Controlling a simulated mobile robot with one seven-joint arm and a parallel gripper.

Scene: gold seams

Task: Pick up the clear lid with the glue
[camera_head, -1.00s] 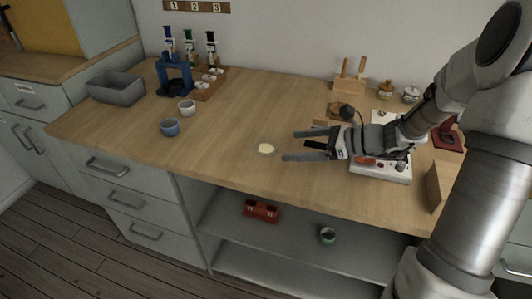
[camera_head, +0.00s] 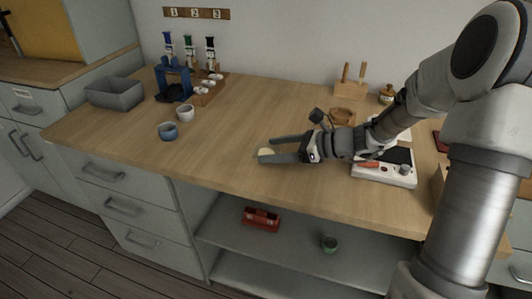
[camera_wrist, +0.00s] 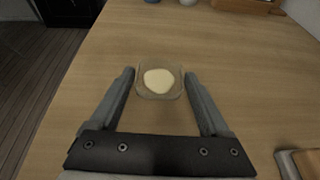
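The clear lid (camera_wrist: 144,92) lies on the wooden worktop with a pale yellow pool of glue (camera_wrist: 158,80) in it. In the head view the glue (camera_head: 266,151) shows near the front edge of the worktop, partly behind a finger. My gripper (camera_wrist: 159,76) is open, and its two fingers reach along either side of the lid, with the lid between the fingertips. In the head view my gripper (camera_head: 264,147) is low over the worktop. I cannot tell whether the fingers touch the lid.
A blue cup (camera_head: 168,132) and a white cup (camera_head: 185,114) stand left of my gripper. A grey bin (camera_head: 115,93) and a blue rack (camera_head: 174,84) are at the back left. A white device (camera_head: 384,172) sits under my arm at right. The worktop between is clear.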

